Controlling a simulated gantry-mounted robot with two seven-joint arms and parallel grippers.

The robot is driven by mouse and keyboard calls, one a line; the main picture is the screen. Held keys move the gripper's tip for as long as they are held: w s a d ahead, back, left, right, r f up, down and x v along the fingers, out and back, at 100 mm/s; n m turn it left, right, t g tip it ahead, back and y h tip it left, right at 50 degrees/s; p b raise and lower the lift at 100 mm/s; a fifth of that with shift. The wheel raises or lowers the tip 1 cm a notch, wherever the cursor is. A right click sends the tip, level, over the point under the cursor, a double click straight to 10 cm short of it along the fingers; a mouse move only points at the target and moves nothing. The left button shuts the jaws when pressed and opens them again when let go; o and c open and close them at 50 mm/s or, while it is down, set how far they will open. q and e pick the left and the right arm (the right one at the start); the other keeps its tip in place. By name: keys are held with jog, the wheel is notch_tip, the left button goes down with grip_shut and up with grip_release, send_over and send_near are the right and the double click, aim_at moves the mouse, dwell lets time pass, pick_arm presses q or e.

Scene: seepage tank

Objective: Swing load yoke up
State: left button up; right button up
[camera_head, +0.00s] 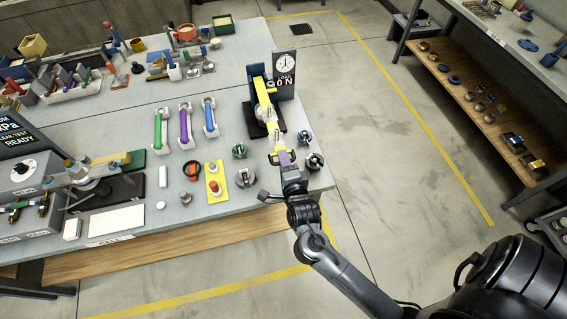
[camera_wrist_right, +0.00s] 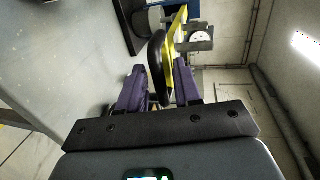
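The load yoke (camera_head: 264,101) is a yellow arm on a dark-based stand beside the "LOAD" sign and dial. It points from the stand toward the table's front edge. My right gripper (camera_head: 279,153), with purple fingers, is at the yoke's near end. In the right wrist view, a black rounded grip bar (camera_wrist_right: 157,62) runs between the fingers of the right gripper (camera_wrist_right: 158,88) and appears to fill the narrow gap. Yellow yoke parts (camera_wrist_right: 178,28) show beyond it. Exact finger contact is partly hidden. My left gripper is not in view.
The dial gauge (camera_head: 285,65) stands behind the yoke. Round dark fittings (camera_head: 305,137) lie close to the right gripper. Green, purple and blue handled tools (camera_head: 185,126) and a yellow button plate (camera_head: 216,182) are to the left. Open floor (camera_head: 370,130) lies right of the table.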

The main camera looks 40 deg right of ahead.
jog(key=shift+w, duration=0.1)
jog(key=shift+f, duration=0.1)
grip_shut()
dwell(0.3)
